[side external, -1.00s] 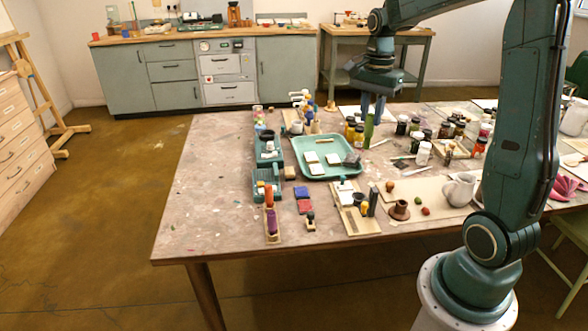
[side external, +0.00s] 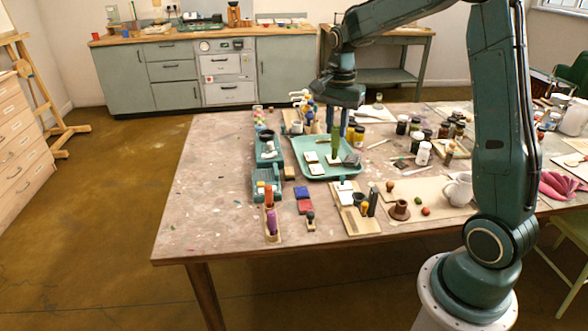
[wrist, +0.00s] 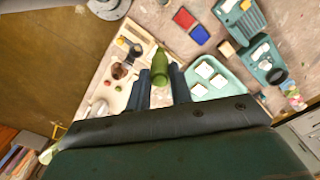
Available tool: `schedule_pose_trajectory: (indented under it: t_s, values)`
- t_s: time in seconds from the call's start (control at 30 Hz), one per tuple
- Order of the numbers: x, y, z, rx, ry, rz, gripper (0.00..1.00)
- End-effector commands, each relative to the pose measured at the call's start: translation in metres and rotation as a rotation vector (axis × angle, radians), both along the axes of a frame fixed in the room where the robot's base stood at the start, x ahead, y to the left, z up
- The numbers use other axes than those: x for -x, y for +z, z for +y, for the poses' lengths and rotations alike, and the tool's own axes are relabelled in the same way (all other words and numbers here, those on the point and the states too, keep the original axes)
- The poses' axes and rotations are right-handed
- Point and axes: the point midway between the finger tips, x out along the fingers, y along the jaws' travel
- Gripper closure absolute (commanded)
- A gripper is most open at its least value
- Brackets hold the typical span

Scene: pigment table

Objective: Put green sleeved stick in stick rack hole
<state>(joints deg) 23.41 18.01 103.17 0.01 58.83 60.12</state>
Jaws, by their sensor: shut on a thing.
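The green sleeved stick (side external: 335,142) is upright between the fingers of my gripper (side external: 336,128), which is shut on it. Its paler lower end hangs over the green tray in the side view. In the wrist view the green stick (wrist: 159,66) points away between the two dark fingers. A narrow wooden rack (side external: 272,238), which looks like the stick rack, is near the front left of the table, holding orange and purple sticks. My gripper is behind and to the right of it. Its holes are too small to make out.
The green tray (side external: 352,172) holds white blocks and a dark piece. Red and blue squares (side external: 303,200) lie right of the rack. A board (side external: 362,228) with a dark cup and dark upright block stands nearer the front.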

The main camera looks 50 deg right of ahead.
Motion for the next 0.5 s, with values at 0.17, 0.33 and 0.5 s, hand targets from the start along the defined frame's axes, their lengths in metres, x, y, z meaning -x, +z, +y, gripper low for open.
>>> schedule_pose_trajectory:
  t_s: [0.17, 0.33, 0.5]
  values:
    - [-0.043, -0.031, 0.037, -0.001, 0.135, 0.005, 1.0]
    - [-0.076, -0.06, 0.075, -0.001, 0.252, 0.003, 1.0]
    - [-0.098, -0.085, 0.109, -0.001, 0.345, 0.002, 1.0]
